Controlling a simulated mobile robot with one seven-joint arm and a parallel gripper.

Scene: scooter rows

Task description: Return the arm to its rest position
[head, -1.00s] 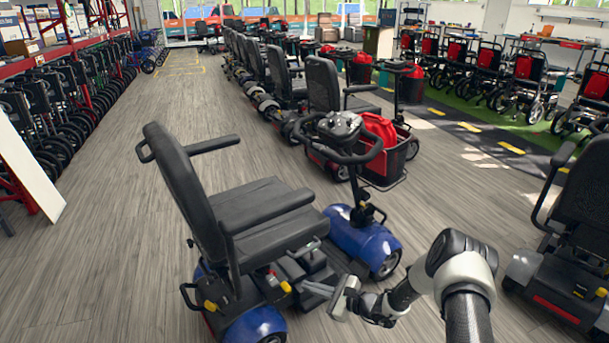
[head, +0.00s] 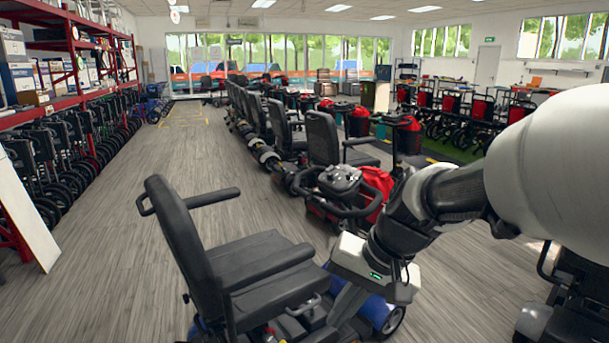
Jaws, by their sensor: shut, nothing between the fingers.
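My arm reaches in from the right edge, bent, with its hand pointing down. My gripper (head: 345,304) is shut and empty. In the picture it overlaps the blue scooter (head: 250,275), in front of its seat's right side and its front wheel. I cannot tell how far apart they are. The scooter's black seat faces right. My wrist and hand hide its tiller and part of its blue front cover.
A row of scooters (head: 322,140) with red bags runs back through the middle. Another dark scooter (head: 575,290) is at the lower right, partly behind my arm. Folded wheelchairs (head: 50,150) line the red rack at left. The grey floor (head: 130,220) between is clear.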

